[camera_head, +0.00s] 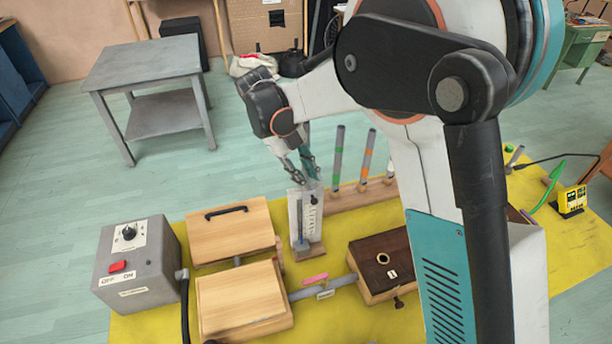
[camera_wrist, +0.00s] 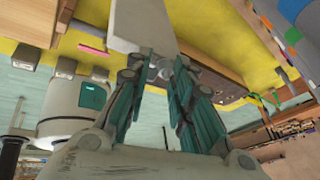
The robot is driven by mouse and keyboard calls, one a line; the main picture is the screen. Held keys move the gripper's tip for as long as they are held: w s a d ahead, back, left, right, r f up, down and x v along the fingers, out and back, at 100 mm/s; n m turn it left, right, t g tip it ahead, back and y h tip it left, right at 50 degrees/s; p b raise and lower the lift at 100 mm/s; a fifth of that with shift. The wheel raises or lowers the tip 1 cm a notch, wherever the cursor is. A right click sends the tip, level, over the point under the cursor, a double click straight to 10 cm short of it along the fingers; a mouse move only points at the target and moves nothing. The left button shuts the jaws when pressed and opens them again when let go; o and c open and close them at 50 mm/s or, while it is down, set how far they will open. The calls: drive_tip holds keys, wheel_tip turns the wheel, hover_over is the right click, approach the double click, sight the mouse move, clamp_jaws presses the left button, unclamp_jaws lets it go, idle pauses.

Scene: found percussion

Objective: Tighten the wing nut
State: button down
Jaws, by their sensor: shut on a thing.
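My gripper (camera_head: 303,181) reaches down to the top of an upright pale board (camera_head: 297,222) with a scale and a dark slider on its front. In the wrist view my gripper (camera_wrist: 158,72) has its teal-and-grey fingers closed around a small grey metal piece (camera_wrist: 163,70), at the end of the pale board (camera_wrist: 140,25). This piece may be the wing nut, but its wings are hidden by the fingertips. A small dark fastener (camera_head: 398,302) sticks out of the front of the dark wooden block (camera_head: 372,257), apart from my gripper.
A grey switch box (camera_head: 137,268) and two light wooden boxes (camera_head: 230,231) stand left of the board on the yellow mat (camera_head: 350,226). Several upright tubes (camera_head: 338,155) stand in a wooden rack close behind it. A pink strip (camera_head: 314,279) lies in front.

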drive_tip(key=shift+w+f, duration=0.1)
drive_tip(key=shift+w, duration=0.1)
drive_tip(key=c, duration=1.5)
unclamp_jaws()
drive_tip(key=shift+o, duration=0.9)
drive_tip(key=shift+w+d+f, duration=0.1)
drive_tip(key=shift+w+d, duration=0.05)
drive_tip(key=shift+w, duration=0.05)
drive_tip(key=shift+s, duration=0.1)
